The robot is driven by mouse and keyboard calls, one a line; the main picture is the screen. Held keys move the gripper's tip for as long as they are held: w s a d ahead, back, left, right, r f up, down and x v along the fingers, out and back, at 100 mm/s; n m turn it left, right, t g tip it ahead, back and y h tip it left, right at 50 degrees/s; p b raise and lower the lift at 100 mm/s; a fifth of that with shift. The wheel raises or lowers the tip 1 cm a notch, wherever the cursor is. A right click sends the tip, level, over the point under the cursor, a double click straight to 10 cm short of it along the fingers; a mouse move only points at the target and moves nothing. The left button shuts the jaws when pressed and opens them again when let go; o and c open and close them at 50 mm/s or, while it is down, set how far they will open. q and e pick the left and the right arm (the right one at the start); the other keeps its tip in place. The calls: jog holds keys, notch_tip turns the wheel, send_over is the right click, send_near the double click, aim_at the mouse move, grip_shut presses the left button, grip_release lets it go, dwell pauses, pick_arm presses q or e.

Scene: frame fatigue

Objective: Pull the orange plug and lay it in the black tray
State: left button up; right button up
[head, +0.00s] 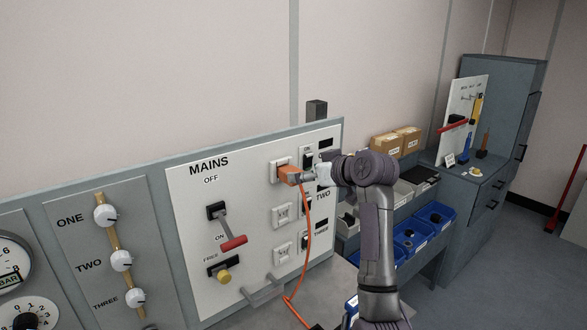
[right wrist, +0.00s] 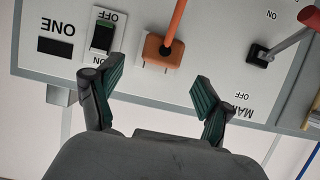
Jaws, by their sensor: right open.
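The orange plug (head: 288,174) sits in the top socket of the white MAINS panel (head: 190,235), its orange cord hanging down. In the right wrist view, which shows the panel upside down, the plug (right wrist: 163,51) is in the socket with the cord running up. My right gripper (head: 309,175) is at the plug in the head view. In the right wrist view it (right wrist: 157,85) is open, fingers apart on either side below the plug, not closed on it. A dark open tray (head: 422,175) is on the shelf at the right; I cannot tell if it is the black tray.
Switches and lower sockets are close by the plug. Blue bins (head: 411,240) and cardboard boxes (head: 386,146) stand at the right. Floor shows at far right.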

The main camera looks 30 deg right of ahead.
aim_at(294, 171)
jog(key=p+x, duration=0.1)
jog(key=x, duration=0.4)
jog(key=shift+w+p, duration=0.4)
jog(key=shift+x, duration=0.75)
jog(key=shift+s+f, duration=0.1)
jog(key=shift+f, duration=0.05)
jog(key=shift+c, duration=0.3)
jog(key=c, duration=1.3)
jog(key=shift+s+f, duration=0.1)
jog(key=shift+s, duration=0.1)
jog(key=shift+s, duration=0.15)
jog(key=shift+s+d+p, duration=0.15)
jog(key=shift+s+p, duration=0.25)
jog(key=shift+s, duration=0.55)
